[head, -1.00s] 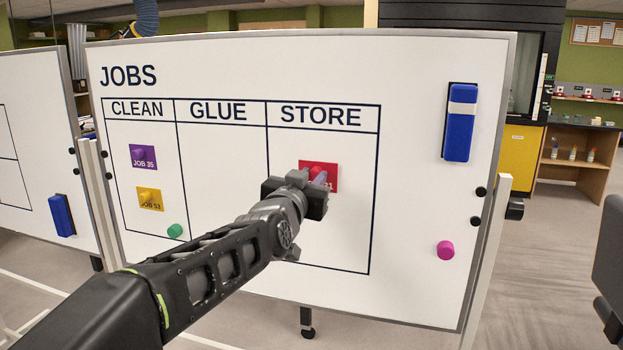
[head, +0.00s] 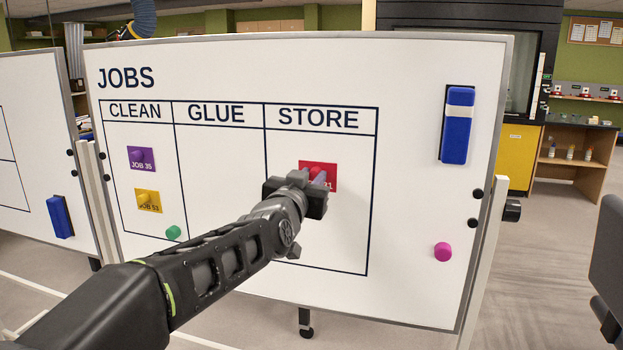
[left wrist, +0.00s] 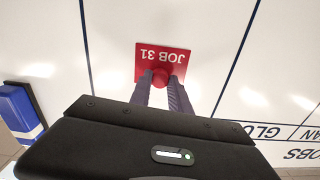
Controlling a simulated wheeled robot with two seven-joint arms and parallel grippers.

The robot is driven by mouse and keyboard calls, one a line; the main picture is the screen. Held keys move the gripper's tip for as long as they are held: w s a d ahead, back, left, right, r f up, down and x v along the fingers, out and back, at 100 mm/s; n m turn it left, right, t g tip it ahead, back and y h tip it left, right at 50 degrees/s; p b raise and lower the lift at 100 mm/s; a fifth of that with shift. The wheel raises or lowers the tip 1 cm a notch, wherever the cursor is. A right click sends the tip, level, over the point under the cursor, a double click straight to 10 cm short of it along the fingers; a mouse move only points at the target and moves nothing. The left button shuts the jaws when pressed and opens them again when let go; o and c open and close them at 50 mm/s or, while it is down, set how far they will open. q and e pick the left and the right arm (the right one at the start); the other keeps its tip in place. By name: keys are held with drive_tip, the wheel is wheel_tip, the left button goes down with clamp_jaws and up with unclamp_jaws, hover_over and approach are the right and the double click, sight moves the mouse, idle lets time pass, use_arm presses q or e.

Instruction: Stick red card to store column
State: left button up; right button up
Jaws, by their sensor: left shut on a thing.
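The red card (head: 331,184) is in the STORE column (head: 345,235) of the whiteboard (head: 410,110) in the head view. The left wrist view shows the same red card (left wrist: 148,56), marked JOB 31, between the column's two lines. A red knob (left wrist: 160,76) is on the card's face. My left gripper (head: 316,178) is shut on the knob, its two fingers (left wrist: 163,84) on either side of it. The card appears at the board's surface; whether it touches is hard to tell. My right gripper is out of view.
A purple card (head: 148,154) and a yellow card (head: 147,201) are in the CLEAN column, with a green magnet (head: 173,232) below. A blue eraser (head: 458,125) and a pink magnet (head: 442,252) are on the board's right side. The GLUE column is empty apart from my arm crossing it.

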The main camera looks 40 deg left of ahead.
use_arm(q)
drive_tip(key=o, duration=1)
drive_tip(key=shift+s, duration=0.1)
drive_tip(key=shift+s+d+f+b, duration=0.15)
drive_tip(key=shift+s+b, duration=0.05)
drive_tip(key=shift+b, duration=0.2)
drive_tip(key=b+v, duration=0.3)
drive_tip(key=v, duration=0.3)
drive_tip(key=shift+s+b, duration=0.2)
drive_tip(key=shift+b, duration=0.2)
